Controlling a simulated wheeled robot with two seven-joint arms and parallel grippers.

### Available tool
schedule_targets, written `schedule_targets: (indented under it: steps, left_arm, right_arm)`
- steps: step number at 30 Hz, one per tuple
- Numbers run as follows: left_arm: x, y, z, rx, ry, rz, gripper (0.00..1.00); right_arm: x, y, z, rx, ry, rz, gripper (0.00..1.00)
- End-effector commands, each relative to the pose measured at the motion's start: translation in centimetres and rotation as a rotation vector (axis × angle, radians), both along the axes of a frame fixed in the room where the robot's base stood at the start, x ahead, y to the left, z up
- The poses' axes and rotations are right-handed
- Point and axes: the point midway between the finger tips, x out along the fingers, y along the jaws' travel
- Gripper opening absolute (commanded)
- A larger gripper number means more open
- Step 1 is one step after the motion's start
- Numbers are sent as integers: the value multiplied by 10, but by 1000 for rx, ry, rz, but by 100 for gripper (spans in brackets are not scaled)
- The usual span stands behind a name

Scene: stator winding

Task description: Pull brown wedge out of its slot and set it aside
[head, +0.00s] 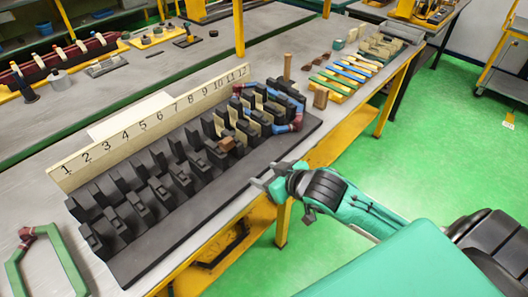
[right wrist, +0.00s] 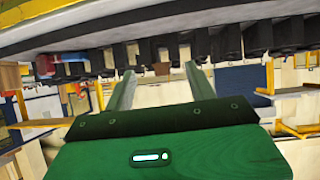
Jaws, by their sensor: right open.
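A brown wedge (head: 226,143) sits among the black blocks of the stator (head: 160,235), right of its middle, in the head view. My right gripper (head: 264,182) is open over the stator's front edge, to the right of and nearer than the brown wedge, apart from it. In the right wrist view the two fingers (right wrist: 161,78) are spread with nothing between them, and the row of dark blocks (right wrist: 160,45) lies beyond. My left gripper is not in view.
A numbered board (head: 150,125) stands behind the blocks. A coil with red and blue ends (head: 285,128) lies in the right-hand slots. Coloured strips (head: 345,76), a brown block (head: 320,98) and an upright brown piece (head: 287,66) are farther right. A green coil (head: 62,255) lies front left.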

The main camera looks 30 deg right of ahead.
Motion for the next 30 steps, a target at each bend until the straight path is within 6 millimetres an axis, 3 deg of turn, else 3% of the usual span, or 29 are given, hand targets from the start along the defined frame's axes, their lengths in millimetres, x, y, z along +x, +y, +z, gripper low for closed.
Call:
schedule_targets:
  steps: [3,9,22,30]
  left_arm:
    - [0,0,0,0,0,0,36]
    - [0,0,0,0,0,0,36]
    - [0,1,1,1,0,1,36]
    - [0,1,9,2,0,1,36]
  right_arm:
    - [22,-5,28,30,-78,33,56]
    - [34,-7,46,62,-125,56,56]
    - [38,-6,47,67,-128,57,56]
    - [72,6,34,68,-128,55,56]
